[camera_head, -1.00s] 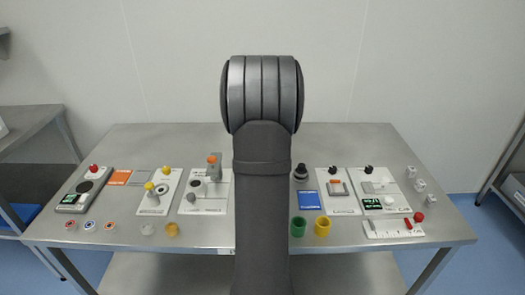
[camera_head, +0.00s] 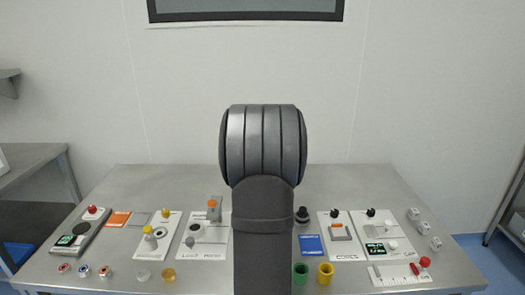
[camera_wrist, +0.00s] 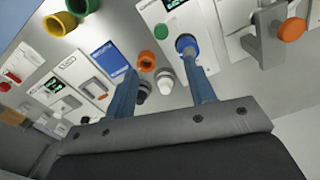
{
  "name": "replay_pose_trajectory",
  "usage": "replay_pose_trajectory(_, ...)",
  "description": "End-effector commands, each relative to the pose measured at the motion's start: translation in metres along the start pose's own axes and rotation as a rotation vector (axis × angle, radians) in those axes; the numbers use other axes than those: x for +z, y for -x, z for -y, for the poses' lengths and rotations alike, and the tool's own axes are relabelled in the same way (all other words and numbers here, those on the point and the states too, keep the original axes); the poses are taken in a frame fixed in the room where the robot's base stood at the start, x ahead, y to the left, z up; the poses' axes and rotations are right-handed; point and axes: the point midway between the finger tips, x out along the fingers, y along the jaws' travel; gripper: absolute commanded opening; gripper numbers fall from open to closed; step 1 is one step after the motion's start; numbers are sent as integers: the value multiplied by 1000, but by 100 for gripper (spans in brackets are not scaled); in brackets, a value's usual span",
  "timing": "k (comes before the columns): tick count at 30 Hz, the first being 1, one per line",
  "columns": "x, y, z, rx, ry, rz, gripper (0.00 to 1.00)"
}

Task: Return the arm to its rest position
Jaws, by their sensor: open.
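My own arm rises in the middle of the head view and hides the centre of the steel table (camera_head: 330,180). My gripper is hidden behind it there. In the wrist view my gripper (camera_wrist: 158,70) shows two blue fingers spread apart, with nothing held between them. Beyond the fingers are the table's devices, seen at a steep tilt. A white part (camera_wrist: 164,82) and an orange ring (camera_wrist: 146,60) appear in the gap between the fingers, apparently beyond them. I cannot tell the gripper's exact height above the table.
To the left stand a grey scale (camera_head: 78,230) and panels with knobs. To the right are a blue card (camera_head: 311,245), a green cup (camera_head: 300,273), a yellow cup (camera_head: 325,273) and a panel with a green display (camera_head: 375,248). The table's back strip looks clear.

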Motion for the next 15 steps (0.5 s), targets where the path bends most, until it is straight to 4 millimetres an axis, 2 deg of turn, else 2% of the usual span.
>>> replay_pose_trajectory(15,0,-101,0,0,0,2,50)
